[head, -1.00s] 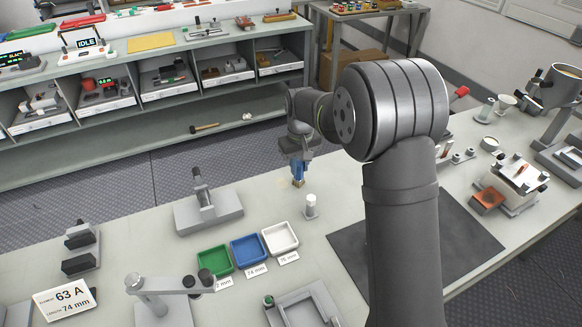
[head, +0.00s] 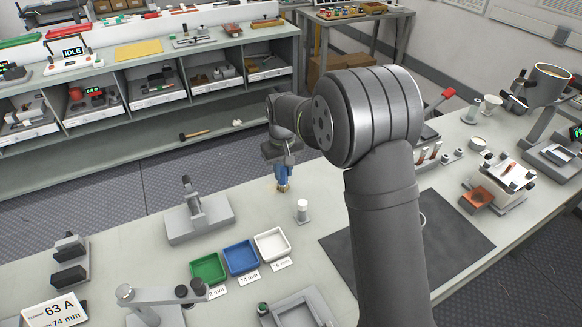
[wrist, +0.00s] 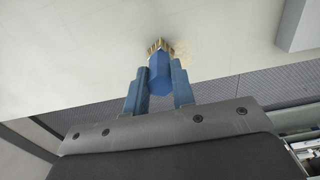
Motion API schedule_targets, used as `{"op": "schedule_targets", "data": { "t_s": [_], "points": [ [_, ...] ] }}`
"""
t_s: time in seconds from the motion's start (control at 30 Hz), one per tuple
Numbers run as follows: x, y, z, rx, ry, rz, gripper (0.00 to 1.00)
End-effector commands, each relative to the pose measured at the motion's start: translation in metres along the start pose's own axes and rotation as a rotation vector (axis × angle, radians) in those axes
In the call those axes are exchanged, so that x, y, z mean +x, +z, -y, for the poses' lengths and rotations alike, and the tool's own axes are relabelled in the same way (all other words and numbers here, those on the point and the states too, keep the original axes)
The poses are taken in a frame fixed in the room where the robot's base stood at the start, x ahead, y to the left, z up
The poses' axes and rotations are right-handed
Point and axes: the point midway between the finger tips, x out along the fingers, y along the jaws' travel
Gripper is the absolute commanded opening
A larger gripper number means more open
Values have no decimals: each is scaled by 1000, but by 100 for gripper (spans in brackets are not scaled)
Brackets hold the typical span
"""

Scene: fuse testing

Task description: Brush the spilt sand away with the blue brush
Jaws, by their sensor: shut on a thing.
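My gripper (head: 282,165) is shut on the blue brush (wrist: 160,74), whose handle stands between the two fingers. The brush points down, with its tan bristles (wrist: 160,46) at the bench top near the back edge. In the head view the bristles (head: 284,187) also show, just below the fingers. A faint tan patch of spilt sand (wrist: 183,49) lies beside the bristles in the wrist view. In the head view I cannot clearly make out the sand around the brush.
A small white-topped post (head: 302,211) stands close in front of the brush. A grey fixture (head: 200,222) is to the left. Green (head: 208,269), blue (head: 241,258) and white (head: 272,245) trays lie nearer. Bare bench lies between fixture and brush.

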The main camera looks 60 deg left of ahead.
Motion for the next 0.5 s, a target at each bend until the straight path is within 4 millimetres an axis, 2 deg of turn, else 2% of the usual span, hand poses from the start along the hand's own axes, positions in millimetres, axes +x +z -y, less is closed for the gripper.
{"op": "schedule_targets", "data": {
  "t_s": [0.5],
  "points": [
    [0, 0, 48, -1, 0, 1, 0]
  ]
}}
